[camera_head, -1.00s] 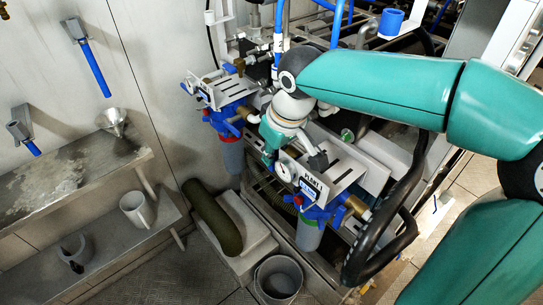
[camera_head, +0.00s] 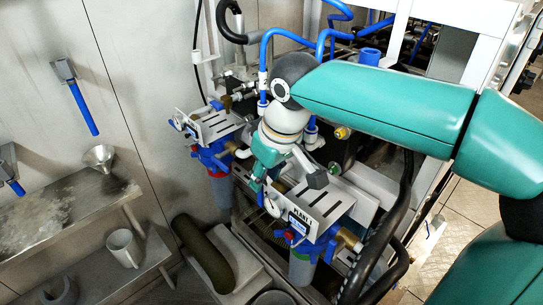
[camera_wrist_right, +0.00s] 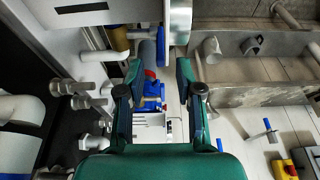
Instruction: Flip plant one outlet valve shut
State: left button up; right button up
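The plant one unit, labelled "PLANT 1" (camera_head: 303,218), stands at the lower middle of the head view, with blue fittings (camera_head: 318,250) and a brass fitting (camera_head: 347,239) below its slotted bracket. I cannot tell for certain which part is its outlet valve. My right gripper (camera_head: 257,184) points down just left of the label plate, over the round gauge area. In the right wrist view its two green fingers (camera_wrist_right: 160,82) are apart, with nothing clearly between them. Beyond them a blue and red fitting (camera_wrist_right: 151,90) shows. My left gripper is out of view.
A second, similar unit with a slotted bracket (camera_head: 214,124) stands to the left behind. Blue hoses (camera_head: 289,36) and a black hose (camera_head: 385,235) run close to my right arm.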

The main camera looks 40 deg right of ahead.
jog(key=v, duration=0.6)
jog(key=shift+r, duration=0.35)
jog(key=shift+s, duration=0.1)
